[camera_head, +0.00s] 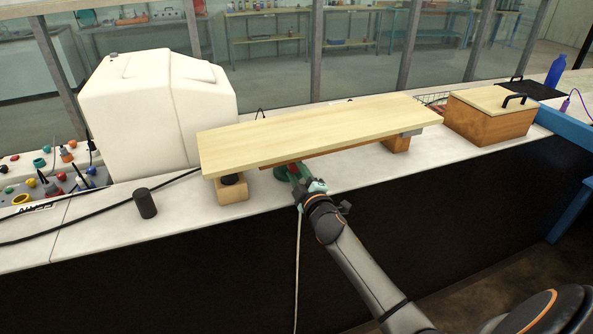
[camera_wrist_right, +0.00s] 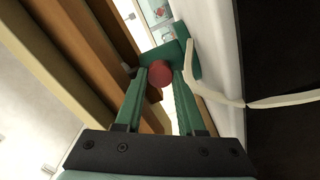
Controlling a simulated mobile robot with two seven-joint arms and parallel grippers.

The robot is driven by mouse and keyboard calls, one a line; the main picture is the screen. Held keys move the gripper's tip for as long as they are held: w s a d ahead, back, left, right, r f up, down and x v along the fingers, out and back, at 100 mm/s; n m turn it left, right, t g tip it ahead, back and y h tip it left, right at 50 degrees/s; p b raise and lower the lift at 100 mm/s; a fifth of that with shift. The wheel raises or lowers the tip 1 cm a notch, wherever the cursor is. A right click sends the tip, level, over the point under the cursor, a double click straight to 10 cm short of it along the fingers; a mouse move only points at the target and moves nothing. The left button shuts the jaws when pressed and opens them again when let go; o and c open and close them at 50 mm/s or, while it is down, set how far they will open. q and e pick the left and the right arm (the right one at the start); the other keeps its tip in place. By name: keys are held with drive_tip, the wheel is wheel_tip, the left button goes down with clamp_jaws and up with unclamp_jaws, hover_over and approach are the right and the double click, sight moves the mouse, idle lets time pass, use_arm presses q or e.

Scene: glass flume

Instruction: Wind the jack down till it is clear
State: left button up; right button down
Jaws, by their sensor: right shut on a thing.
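The jack (camera_head: 281,173) stands under the near edge of a long pale wooden board (camera_head: 320,131); only a bit of its green base shows in the head view. In the wrist view its round red knob (camera_wrist_right: 161,73) sits between the fingertips, with green metal (camera_wrist_right: 171,52) behind it. My right gripper (camera_head: 295,173) reaches in from the front, and its green fingers (camera_wrist_right: 160,85) are shut on the red knob. The board hides the jack's top, so I cannot tell whether it touches the board. My left gripper is not in view.
A wooden block with a black pad (camera_head: 232,190) is under the board's left end, another block (camera_head: 397,143) under its right. A black cylinder (camera_head: 145,203), a white tank (camera_head: 150,110) and a lidded wooden box (camera_head: 490,116) stand nearby. A pale cord (camera_head: 298,250) hangs over the bench front.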

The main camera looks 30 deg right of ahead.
drive_tip(key=n, duration=0.5)
drive_tip(key=shift+n, duration=0.3)
drive_tip(key=n, duration=0.5)
drive_tip(key=shift+f+p, duration=0.1)
drive_tip(key=shift+p, duration=0.3)
